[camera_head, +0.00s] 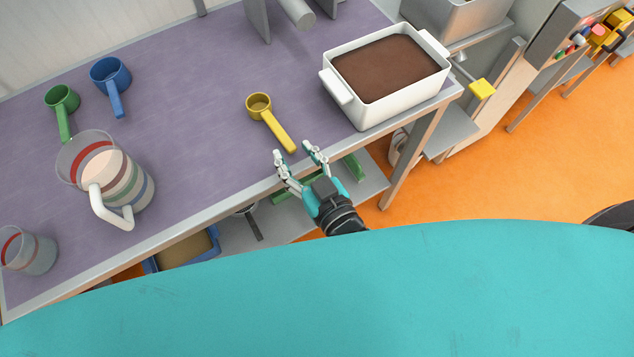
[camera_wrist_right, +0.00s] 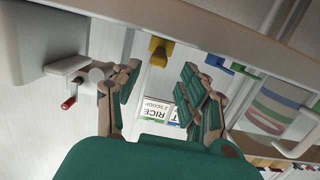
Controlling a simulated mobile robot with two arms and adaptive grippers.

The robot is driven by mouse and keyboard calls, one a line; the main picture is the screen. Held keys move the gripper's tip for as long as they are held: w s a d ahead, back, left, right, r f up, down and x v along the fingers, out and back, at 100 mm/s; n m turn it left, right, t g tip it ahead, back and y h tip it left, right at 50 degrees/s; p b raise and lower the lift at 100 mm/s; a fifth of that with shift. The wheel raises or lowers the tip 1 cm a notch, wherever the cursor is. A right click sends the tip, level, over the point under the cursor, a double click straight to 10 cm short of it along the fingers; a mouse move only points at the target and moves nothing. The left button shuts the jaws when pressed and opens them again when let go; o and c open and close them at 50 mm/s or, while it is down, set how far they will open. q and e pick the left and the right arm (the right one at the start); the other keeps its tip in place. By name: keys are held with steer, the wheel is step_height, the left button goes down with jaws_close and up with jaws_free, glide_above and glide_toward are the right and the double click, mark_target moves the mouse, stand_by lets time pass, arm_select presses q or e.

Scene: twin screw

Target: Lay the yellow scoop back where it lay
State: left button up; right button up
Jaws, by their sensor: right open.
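The yellow scoop (camera_head: 272,126) lies on the purple table top, its bowl toward the back and its handle pointing at the front edge. In the right wrist view the end of its yellow handle (camera_wrist_right: 160,50) shows beyond the fingers. My right gripper (camera_head: 292,154) is open and empty at the table's front edge, by the handle's end. Its spread fingers also show in the right wrist view (camera_wrist_right: 160,78). They do not hold the scoop. My left gripper is not in view.
A white dish (camera_head: 360,115) of brown material stands right of the scoop. Green (camera_head: 62,100) and blue (camera_head: 110,75) scoops lie at the back left. A striped jug (camera_head: 130,190) and a clear cup (camera_head: 35,255) stand at left. The table around the yellow scoop is clear.

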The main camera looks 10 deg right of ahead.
steer(key=v, duration=0.7)
steer(key=shift+s+b, duration=0.25)
steer(key=shift+b, duration=0.15)
steer(key=shift+d+r, duration=0.15)
steer(key=s+d+f+g+h, duration=0.1)
steer(key=s+d+f+g, duration=0.2)
steer(key=f, duration=1.5)
steer(key=s+f+g+h, duration=0.1)
steer(key=s+f+g, duration=0.25)
steer(key=f, duration=1.35)
steer(key=s+d+f+m+g+h, duration=0.1)
steer(key=s+d+f+g+h, duration=0.2)
steer(key=s+d+f+g, duration=0.5)
steer(key=s+d+f, duration=0.6)
steer(key=s+f, duration=0.2)
steer(key=f, duration=0.3)
steer(key=shift+s+d, duration=0.25)
steer(key=shift+d, duration=0.1)
